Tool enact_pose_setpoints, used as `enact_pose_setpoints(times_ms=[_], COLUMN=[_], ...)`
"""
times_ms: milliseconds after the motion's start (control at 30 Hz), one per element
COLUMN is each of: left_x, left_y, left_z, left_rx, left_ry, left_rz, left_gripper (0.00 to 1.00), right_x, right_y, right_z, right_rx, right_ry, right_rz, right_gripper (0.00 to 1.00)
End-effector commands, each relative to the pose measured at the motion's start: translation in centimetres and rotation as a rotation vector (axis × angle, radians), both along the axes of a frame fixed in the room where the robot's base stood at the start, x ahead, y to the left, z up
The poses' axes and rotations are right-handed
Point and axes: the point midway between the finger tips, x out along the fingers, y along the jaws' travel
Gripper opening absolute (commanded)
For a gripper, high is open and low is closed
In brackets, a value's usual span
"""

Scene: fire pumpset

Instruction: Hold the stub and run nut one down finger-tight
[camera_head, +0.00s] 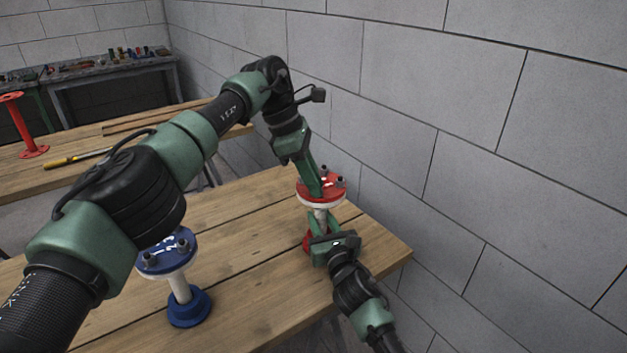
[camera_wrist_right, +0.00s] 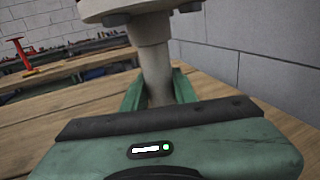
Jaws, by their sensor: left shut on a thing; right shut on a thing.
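The stub is a grey pipe (camera_head: 320,215) with a red flange (camera_head: 337,188) on top and a red foot (camera_head: 307,243), upright on the wooden table. Studs or nuts stand on the flange (camera_head: 323,168). My left gripper (camera_head: 316,192) reaches down from above onto the near left part of the flange. It is shut on a nut, which its fingers hide. My right gripper (camera_head: 321,220) is shut around the pipe below the flange. In the right wrist view its fingers (camera_wrist_right: 158,90) lie either side of the pipe (camera_wrist_right: 152,62), under the flange (camera_wrist_right: 125,8).
A blue flanged stub (camera_head: 180,290) stands on the near table (camera_head: 250,290), left of the red one. A grey block wall (camera_head: 450,130) runs close on the right. Another bench (camera_head: 70,180) holds a red stub (camera_head: 24,128) and a yellow-handled tool (camera_head: 62,162).

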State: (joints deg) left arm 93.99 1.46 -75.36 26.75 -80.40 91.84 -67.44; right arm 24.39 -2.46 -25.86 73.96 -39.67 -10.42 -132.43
Motion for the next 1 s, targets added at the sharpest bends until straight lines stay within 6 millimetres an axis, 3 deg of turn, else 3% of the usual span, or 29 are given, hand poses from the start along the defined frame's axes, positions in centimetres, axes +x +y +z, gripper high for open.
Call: enact_pose_setpoints(times_ms=[67,100,167,533,833,1000], left_x=[0.2,0.2,0.2,0.1,0.3,0.3], left_y=[0.3,0.3,0.3,0.3,2.2,2.8], left_z=[0.1,0.0,0.0,0.5,5.1,6.3], left_rx=[0.003,0.003,0.003,0.001,0.001,0.002], left_ry=[-0.004,-0.004,-0.003,-0.002,-0.004,-0.003], left_rz=[0.006,0.006,0.006,0.004,0.007,0.006], left_gripper=[0.00,0.28,0.39,0.39,0.39,0.39], right_x=[0.0,0.0,0.0,0.0,0.0,0.0], right_y=[-0.2,-0.2,-0.2,-0.1,-0.1,-0.1], right_z=[-0.1,-0.1,-0.1,-0.1,-0.1,-0.1], right_rx=[0.000,-0.001,-0.001,-0.002,-0.002,-0.002], right_ry=[0.002,0.002,0.002,0.002,0.002,0.002], right_rz=[-0.003,-0.003,-0.003,-0.002,-0.002,-0.002], right_gripper=[0.00,0.00,0.00,0.00,0.00,0.00])
